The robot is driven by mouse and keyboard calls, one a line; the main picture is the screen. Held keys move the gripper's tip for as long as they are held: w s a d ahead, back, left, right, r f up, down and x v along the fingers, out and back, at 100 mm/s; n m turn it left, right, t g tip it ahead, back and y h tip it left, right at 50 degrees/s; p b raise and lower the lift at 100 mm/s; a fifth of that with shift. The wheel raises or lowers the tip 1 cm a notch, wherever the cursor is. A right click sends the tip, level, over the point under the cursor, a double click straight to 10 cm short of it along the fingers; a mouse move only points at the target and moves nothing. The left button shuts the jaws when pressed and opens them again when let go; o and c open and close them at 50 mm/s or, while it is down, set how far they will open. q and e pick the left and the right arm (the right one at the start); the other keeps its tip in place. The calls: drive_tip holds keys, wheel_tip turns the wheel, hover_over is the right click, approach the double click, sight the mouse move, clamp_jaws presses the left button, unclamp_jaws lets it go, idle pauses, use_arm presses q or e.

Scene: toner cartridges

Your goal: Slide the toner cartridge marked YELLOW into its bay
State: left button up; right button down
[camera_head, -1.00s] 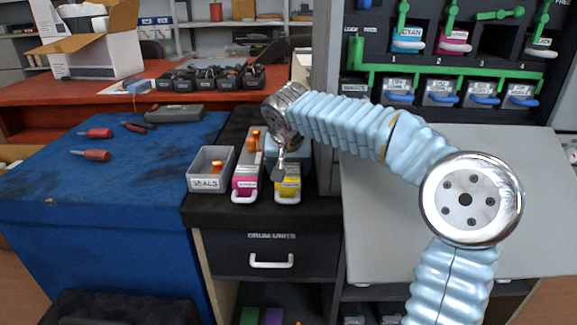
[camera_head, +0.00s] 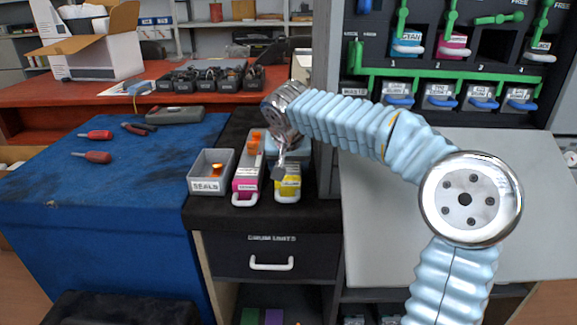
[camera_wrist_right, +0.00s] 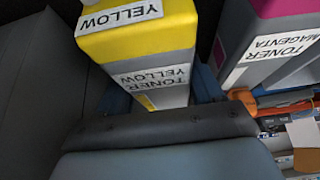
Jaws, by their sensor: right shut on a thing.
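The toner cartridge marked YELLOW (camera_head: 289,183) sits on the black bench top in the head view, its white front handle towards me. In the right wrist view its yellow end (camera_wrist_right: 140,40) and YELLOW label show close up. My right gripper (camera_head: 280,168) points down at the cartridge and is shut on it; the contact itself is mostly hidden. The printer's bay 3 (camera_head: 497,43) is a dark empty opening, with a green lever lying sideways above it. My left gripper is out of view.
A magenta toner cartridge (camera_head: 248,178) lies close left of the yellow one, with the SEALS tray (camera_head: 208,187) beyond it. CYAN (camera_head: 407,44) and magenta (camera_head: 455,46) units fill bays 1 and 2. A grey sloping panel (camera_head: 440,240) lies below the printer.

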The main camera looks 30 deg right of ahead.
wheel_tip(320, 180, up, 6)
drive_tip(key=p, duration=0.4)
drive_tip(key=shift+r, duration=0.1)
